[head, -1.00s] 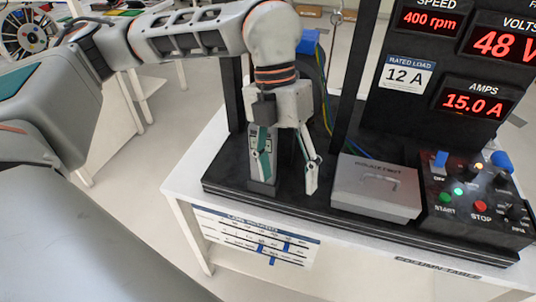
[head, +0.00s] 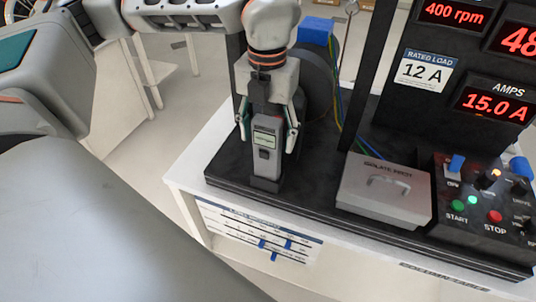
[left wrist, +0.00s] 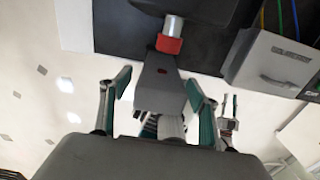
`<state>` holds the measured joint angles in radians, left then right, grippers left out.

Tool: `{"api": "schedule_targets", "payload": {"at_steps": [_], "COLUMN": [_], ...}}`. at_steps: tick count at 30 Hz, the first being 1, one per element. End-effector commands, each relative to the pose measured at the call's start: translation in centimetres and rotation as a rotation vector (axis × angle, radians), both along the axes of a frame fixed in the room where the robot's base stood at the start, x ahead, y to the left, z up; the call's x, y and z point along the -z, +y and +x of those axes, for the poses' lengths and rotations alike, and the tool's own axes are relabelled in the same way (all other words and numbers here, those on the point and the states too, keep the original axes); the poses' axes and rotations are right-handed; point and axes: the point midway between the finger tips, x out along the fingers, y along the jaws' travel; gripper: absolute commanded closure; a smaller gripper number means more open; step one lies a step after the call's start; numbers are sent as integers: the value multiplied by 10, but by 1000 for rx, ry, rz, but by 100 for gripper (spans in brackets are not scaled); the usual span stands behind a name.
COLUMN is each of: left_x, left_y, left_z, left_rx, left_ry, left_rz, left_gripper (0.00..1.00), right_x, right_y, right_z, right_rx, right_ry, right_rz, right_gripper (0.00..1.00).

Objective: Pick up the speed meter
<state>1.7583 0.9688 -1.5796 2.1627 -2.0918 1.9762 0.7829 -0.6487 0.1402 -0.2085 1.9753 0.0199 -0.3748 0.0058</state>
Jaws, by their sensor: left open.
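The speed meter (head: 265,150) is a grey handheld device with a small pale green display. It stands upright in a dark holder (head: 264,183) on the black base at the near left corner. My left gripper (head: 267,140) is over its upper part, with one finger on each side. The fingers are open, and gaps show between them and the meter. In the left wrist view the meter (left wrist: 162,88) lies between the spread fingers (left wrist: 158,80), with a red and silver tip beyond it.
A grey lidded box (head: 385,190) sits right of the meter, then a button panel (head: 480,205). A dark post (head: 372,85), cables and a dark round part (head: 318,80) stand behind. The display board (head: 440,95) rises at the right. The white table (head: 185,172) ends close in front.

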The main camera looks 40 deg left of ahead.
Motion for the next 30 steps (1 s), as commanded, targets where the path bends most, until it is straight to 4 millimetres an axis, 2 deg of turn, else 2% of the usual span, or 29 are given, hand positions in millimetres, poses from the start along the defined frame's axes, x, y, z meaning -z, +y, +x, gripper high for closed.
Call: {"api": "schedule_targets", "payload": {"at_steps": [4, 13, 18, 19, 30], "left_x": [17, 21, 21, 21, 18], "left_y": [0, 0, 0, 0, 0], "left_z": [0, 0, 0, 0, 1], "left_rx": [0, -1, 0, 0, 0], "left_ry": [1, 0, 0, 0, -2], "left_rz": [0, 0, 0, 0, -1], "left_gripper": [39, 39, 83, 85, 85], "right_x": [1, -1, -2, -2, -2], "right_y": [0, 0, 0, 0, 0], "right_z": [0, 3, 3, 3, 4], "right_rx": [-1, 0, 0, 0, 0], "right_ry": [0, -7, -8, -8, -8], "right_rz": [-1, -1, 0, 0, 0], "right_gripper": [72, 72, 72, 72, 72]}}
